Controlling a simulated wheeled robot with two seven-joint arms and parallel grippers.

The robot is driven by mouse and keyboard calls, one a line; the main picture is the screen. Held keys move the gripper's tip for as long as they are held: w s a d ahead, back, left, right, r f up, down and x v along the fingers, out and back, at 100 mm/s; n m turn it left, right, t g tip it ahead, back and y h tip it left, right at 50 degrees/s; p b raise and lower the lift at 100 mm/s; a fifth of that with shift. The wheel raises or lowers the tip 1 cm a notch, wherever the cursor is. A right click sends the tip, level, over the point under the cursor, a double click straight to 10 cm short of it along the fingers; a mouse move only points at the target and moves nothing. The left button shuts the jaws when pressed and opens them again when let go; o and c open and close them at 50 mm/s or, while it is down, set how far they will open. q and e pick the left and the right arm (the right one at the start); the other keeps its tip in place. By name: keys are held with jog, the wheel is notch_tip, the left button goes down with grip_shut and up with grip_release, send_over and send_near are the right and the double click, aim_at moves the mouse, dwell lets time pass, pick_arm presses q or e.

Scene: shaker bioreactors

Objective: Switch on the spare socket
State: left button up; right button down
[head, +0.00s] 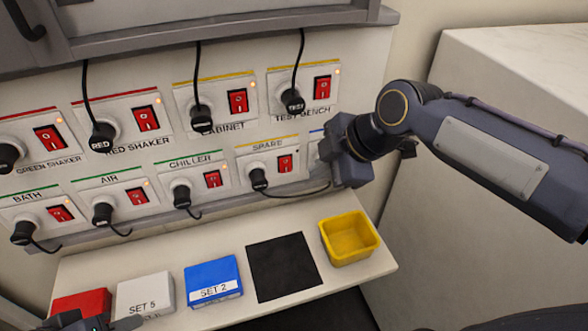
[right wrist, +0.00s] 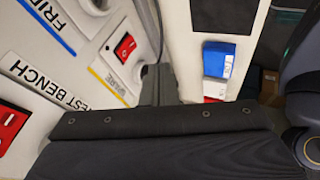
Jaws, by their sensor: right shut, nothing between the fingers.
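The spare socket (head: 256,168) is on the lower row of the wall panel, under a yellow strip and a SPARE label. A black plug with a cable sits in it. Its red rocker switch (head: 285,164) is visible in the head view; I cannot tell its position for certain, and no bright lamp shows beside it. My right gripper (head: 341,152) is shut and empty, just right of the spare socket, apart from the switch. In the right wrist view my dark gripper body covers much of the panel. My left gripper (head: 97,322) shows only partly at the bottom left edge.
Neighbouring sockets include the chiller switch (head: 213,179) and test bench switch (head: 322,84). A fridge label (right wrist: 35,20) shows in the wrist view. The shelf below holds a yellow bin (head: 348,238), black mat (head: 283,267) and blue box (head: 212,280). A white cabinet stands right.

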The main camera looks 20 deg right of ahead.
aim_at(286, 165)
jog(key=w+a+f+p, duration=0.1)
jog(key=w+a+f, duration=0.2)
jog(key=w+f, duration=0.3)
jog(key=shift+w+f, duration=0.25)
jog(key=shift+w, duration=0.3)
jog(key=shift+d, duration=0.1)
jog(key=shift+w+t+b, duration=0.25)
jog(key=shift+t+b, duration=0.05)
jog(key=shift+b, duration=0.6)
